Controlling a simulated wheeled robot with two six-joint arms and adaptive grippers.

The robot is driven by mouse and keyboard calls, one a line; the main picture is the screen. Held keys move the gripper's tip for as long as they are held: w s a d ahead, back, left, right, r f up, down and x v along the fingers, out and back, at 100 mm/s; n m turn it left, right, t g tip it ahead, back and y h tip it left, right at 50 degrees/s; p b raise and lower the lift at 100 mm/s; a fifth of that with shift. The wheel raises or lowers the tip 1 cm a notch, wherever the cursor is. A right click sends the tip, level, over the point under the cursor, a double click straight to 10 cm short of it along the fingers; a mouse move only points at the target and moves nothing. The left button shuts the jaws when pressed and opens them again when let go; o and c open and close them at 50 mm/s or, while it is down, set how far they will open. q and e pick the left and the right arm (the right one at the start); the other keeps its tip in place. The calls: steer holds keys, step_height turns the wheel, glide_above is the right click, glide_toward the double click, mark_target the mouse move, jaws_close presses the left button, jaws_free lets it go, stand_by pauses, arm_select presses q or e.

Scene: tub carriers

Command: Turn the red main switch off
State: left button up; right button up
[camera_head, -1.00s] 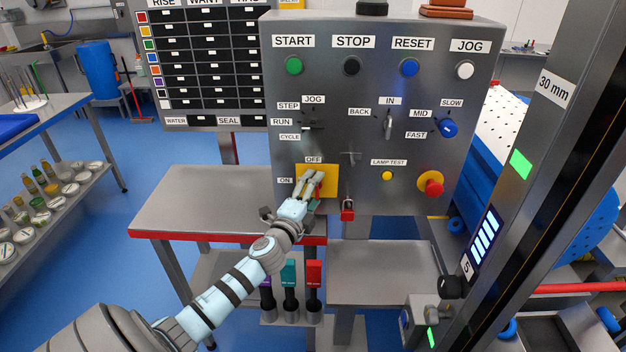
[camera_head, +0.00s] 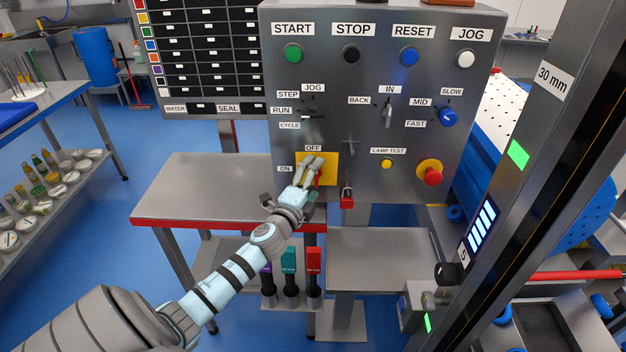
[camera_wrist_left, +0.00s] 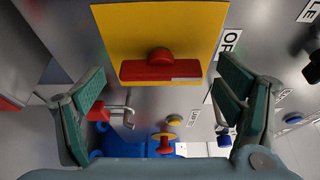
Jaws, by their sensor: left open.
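The red main switch (camera_wrist_left: 160,70) is a bar handle with a round hub on a yellow plate (camera_head: 330,162) on the grey panel. In the head view an OFF label (camera_head: 313,148) is above the plate and an ON label (camera_head: 285,169) is left of it. In the left wrist view the bar's white-marked end points toward the OFF label's side. My left gripper (camera_head: 309,170) is in front of the plate and partly hides the handle. It is open, with its fingers (camera_wrist_left: 162,90) on either side of the bar and apparently apart from it. My right gripper is out of view.
A red padlock (camera_head: 347,198) hangs just right of the plate. A red emergency button (camera_head: 432,177) and a yellow lamp-test button (camera_head: 386,165) are further right. Selector knobs sit above. A steel table (camera_head: 205,190) stands below left. A grey post (camera_head: 520,150) stands at the right.

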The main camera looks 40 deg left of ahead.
arm_select(q)
steer(key=v, duration=1.2)
